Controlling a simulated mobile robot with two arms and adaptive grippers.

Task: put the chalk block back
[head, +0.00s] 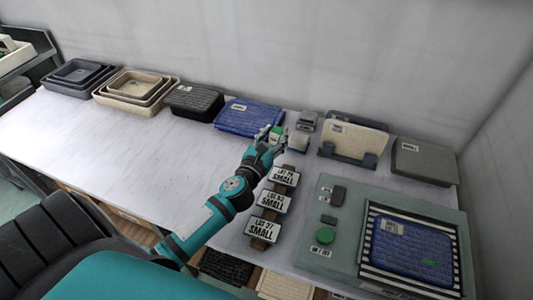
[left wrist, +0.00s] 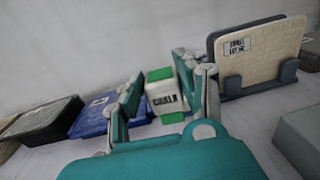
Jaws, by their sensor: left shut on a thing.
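The chalk block (left wrist: 165,97) is white with green ends and reads CHALK. It is upright between the fingers of my left gripper (left wrist: 163,92) in the left wrist view, and the gripper is shut on it. In the head view my left gripper (head: 274,140) is over the back of the table, and a green part of the chalk block (head: 276,132) shows at its fingertips. I cannot tell whether the block touches the table. A small grey block (head: 298,141) stands just right of the gripper, with another small grey item (head: 306,121) behind it. My right gripper is not in view.
A blue panel (head: 245,116) and a black tray (head: 194,101) lie left of the gripper. A rack (head: 326,151) holds upright panels at right. Label stands (head: 275,200) are in front. A grey station (head: 341,236) is at front right.

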